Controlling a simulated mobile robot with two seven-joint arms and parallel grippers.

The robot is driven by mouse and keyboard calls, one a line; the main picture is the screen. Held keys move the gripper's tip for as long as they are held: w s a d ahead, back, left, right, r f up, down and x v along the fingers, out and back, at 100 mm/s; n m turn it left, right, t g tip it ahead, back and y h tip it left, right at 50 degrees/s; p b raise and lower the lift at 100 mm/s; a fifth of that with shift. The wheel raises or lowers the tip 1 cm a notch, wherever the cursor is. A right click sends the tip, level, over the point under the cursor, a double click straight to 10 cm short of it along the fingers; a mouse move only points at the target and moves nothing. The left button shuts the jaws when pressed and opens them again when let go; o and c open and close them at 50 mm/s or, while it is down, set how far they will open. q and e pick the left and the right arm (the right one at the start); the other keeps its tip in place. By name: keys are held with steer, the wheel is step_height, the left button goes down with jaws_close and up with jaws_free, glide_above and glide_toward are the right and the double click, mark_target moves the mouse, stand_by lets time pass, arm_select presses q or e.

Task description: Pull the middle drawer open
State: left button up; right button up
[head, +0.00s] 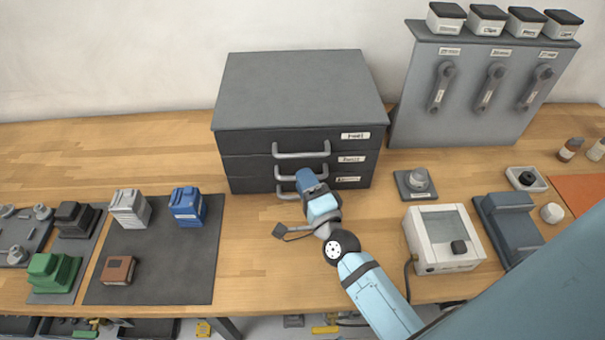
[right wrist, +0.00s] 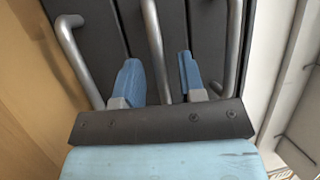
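A dark grey cabinet (head: 300,90) with three stacked drawers stands at the back of the bench. The middle drawer (head: 245,167) has a grey bar handle (head: 283,178), partly hidden by my gripper in the head view. My right gripper (head: 306,178) is at this handle. In the right wrist view, the two blue fingers (right wrist: 160,78) are apart. The middle handle (right wrist: 154,35) runs between them, with small gaps visible on both sides. The top handle (right wrist: 232,50) and bottom handle (right wrist: 75,55) lie outside the fingers. All three drawers look closed. My left gripper is out of view.
A dark mat (head: 160,270) with small blocks lies left of the cabinet. A white box with a window (head: 443,238) and a small grey device (head: 415,183) stand to the right. A grey panel with levers (head: 470,110) is behind. Bare wood lies before the drawers.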

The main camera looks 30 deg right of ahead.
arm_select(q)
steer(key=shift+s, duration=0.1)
arm_select(e)
steer(key=shift+w+r, duration=0.15)
steer(key=shift+w, duration=0.6)
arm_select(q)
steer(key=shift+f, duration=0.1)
arm_select(e)
jaws_close()
